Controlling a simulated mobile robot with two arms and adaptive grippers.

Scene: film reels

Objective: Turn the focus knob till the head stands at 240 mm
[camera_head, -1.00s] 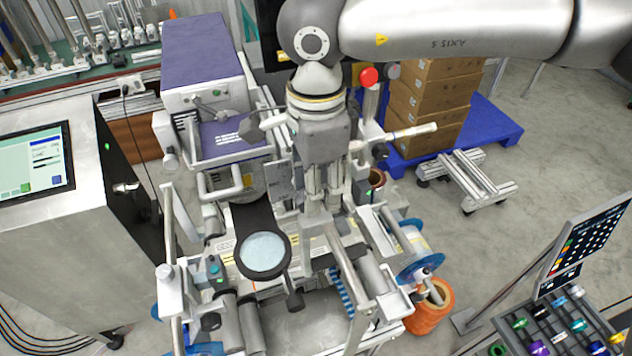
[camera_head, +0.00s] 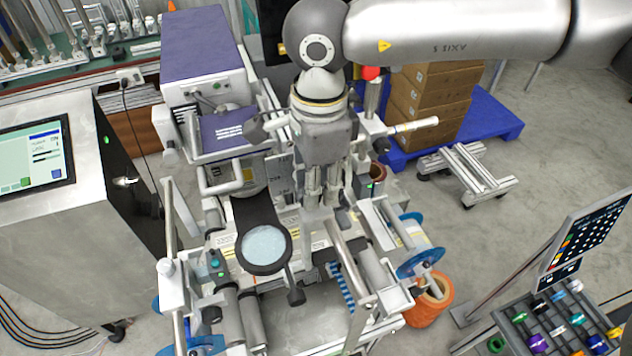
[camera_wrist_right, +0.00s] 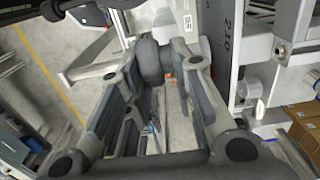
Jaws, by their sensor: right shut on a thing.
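My right gripper (camera_head: 320,200) points down into the middle of the film machine (camera_head: 350,290) in the head view. In the right wrist view its two dark-padded fingers (camera_wrist_right: 152,85) close around a rounded dark grey knob (camera_wrist_right: 151,60), which I take as the focus knob. In the head view the gripper hides the knob. My left gripper is out of view.
A round magnifier (camera_head: 265,248) sits just left of the gripper. A purple-topped box (camera_head: 198,50) stands behind. A console with a screen (camera_head: 35,157) is at left, cartons (camera_head: 430,100) on a blue pallet (camera_head: 490,122) behind right, and a parts tray (camera_head: 555,325) at front right.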

